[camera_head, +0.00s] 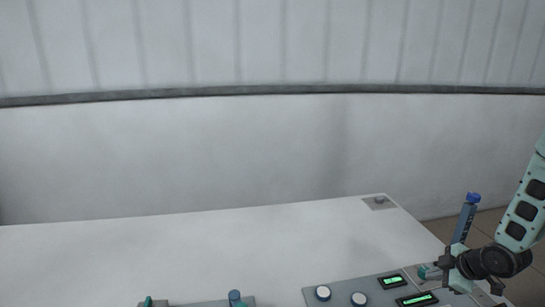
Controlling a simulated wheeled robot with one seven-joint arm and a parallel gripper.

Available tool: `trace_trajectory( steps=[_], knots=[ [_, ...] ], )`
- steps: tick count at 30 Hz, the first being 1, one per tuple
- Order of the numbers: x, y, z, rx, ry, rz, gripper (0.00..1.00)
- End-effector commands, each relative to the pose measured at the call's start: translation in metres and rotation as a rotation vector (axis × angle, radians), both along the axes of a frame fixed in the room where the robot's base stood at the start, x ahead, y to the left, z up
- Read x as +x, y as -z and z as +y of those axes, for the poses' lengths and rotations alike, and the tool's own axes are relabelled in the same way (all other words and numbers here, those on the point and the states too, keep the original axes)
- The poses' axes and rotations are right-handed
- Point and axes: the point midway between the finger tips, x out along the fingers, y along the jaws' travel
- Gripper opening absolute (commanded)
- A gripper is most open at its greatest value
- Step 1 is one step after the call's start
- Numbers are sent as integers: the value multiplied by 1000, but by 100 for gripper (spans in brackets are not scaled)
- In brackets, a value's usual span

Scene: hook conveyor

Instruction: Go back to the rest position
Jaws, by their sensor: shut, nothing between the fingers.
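My gripper (437,272) is at the lower right, at the end of my pale green arm, which comes in from the right edge. It is shut and holds nothing that I can see. Its fingers are small and partly dark in this view. It is over or beside the right end of the grey control panel (340,289); the height above it is hard to tell.
The panel carries white round knobs (323,293) and green displays (391,281). A blue-topped post (466,217) stands close behind my gripper. A second grey panel (209,303) is cut off at the bottom. The white table (230,245) is mostly bare.

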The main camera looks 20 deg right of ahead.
Motion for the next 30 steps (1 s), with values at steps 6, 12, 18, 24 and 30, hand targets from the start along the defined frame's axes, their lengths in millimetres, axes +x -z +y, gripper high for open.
trace_trajectory(
  steps=[6,12,18,24,30],
  knots=[
    [59,-52,100,-2,24,148,0],
    [60,-98,213,18,72,270,0],
    [12,-138,324,43,114,393,0],
    [-77,-170,408,58,140,527,0],
    [-150,-186,442,52,154,628,0]
  ],
)
